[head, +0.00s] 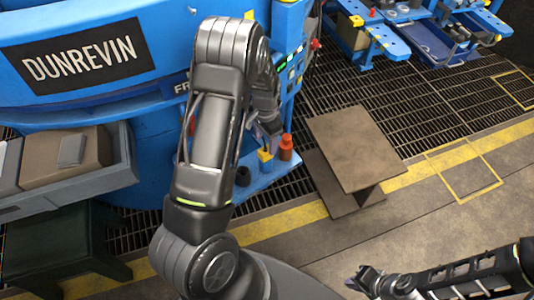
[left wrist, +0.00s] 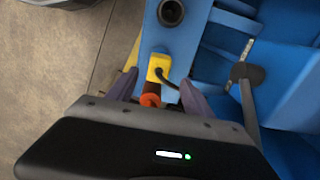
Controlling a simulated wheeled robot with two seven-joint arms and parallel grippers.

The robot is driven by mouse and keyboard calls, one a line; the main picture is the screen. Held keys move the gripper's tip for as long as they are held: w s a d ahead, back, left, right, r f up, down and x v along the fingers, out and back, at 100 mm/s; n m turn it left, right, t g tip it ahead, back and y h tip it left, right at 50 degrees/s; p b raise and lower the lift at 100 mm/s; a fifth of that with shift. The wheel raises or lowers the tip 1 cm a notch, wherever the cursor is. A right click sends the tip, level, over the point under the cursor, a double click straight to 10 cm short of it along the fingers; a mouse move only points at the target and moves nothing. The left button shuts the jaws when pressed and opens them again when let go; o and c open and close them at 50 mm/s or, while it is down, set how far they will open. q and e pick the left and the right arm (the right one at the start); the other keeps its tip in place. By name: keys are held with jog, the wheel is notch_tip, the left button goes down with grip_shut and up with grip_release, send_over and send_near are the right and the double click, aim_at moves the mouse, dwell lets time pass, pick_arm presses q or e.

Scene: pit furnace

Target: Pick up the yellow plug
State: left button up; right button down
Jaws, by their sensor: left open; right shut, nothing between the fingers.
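The yellow plug (head: 265,154) sits on a narrow blue shelf at the foot of the blue machine, partly overlapped by my left gripper in the head view. In the left wrist view the yellow plug (left wrist: 158,66) has a black cable curving off to the right. My left gripper (head: 269,139) is open just above the plug. In the left wrist view its two fingers stand apart, with the plug beyond and between their tips; no contact shows. My right gripper (head: 362,283) is shut and empty, low in the head view over the floor.
An orange-red bottle (head: 286,148) stands close beside the plug on the shelf (head: 258,187). A dark round cup (head: 243,176) stands on its other side. Blue tables (head: 385,40) stand at the back right.

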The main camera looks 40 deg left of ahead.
aim_at(266, 151)
pick_arm(q)
jog(key=shift+f, duration=0.3)
jog(key=shift+s+d+f, duration=0.1)
jog(key=shift+s+f, duration=0.05)
jog(key=shift+f, duration=2.5)
grip_shut()
